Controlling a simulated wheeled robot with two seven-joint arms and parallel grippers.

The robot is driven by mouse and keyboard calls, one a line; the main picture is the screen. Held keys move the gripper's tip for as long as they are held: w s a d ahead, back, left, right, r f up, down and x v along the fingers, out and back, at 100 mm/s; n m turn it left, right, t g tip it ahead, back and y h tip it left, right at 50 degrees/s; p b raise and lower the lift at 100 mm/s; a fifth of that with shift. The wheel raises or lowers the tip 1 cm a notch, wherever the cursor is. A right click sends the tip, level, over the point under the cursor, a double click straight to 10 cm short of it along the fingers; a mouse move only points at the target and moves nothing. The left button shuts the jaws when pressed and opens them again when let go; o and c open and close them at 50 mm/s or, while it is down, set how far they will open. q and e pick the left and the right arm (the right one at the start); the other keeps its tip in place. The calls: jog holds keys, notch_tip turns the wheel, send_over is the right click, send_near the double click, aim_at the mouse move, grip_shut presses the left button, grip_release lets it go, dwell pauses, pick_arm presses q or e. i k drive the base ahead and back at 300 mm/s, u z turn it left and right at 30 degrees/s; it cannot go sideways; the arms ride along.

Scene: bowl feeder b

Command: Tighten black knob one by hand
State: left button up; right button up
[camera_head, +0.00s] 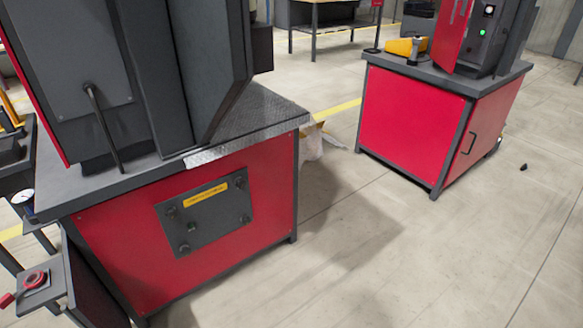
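A dark grey panel (215,222) with a yellow label (205,195) is on the front of the red cabinet (120,245) at the left. Small dark knobs sit near its corners: an upper left knob (171,211), an upper right knob (240,182), a lower right knob (246,218) and a lower left knob (184,248). A further small dark part (192,227) is near the panel's middle. I cannot tell which is black knob one, nor how tight any is. Neither of my grippers is in view.
A second red cabinet (412,122) stands at the back right, with a yellow item (398,46) on top. A small black object (523,167) lies on the floor. The floor (400,260) in front is clear.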

aim_at(240, 183)
jog(key=z, duration=0.2)
jog(key=i, duration=1.1)
jog(key=u, duration=0.8)
jog(key=i, duration=1.05)
jog(key=u, duration=0.2)
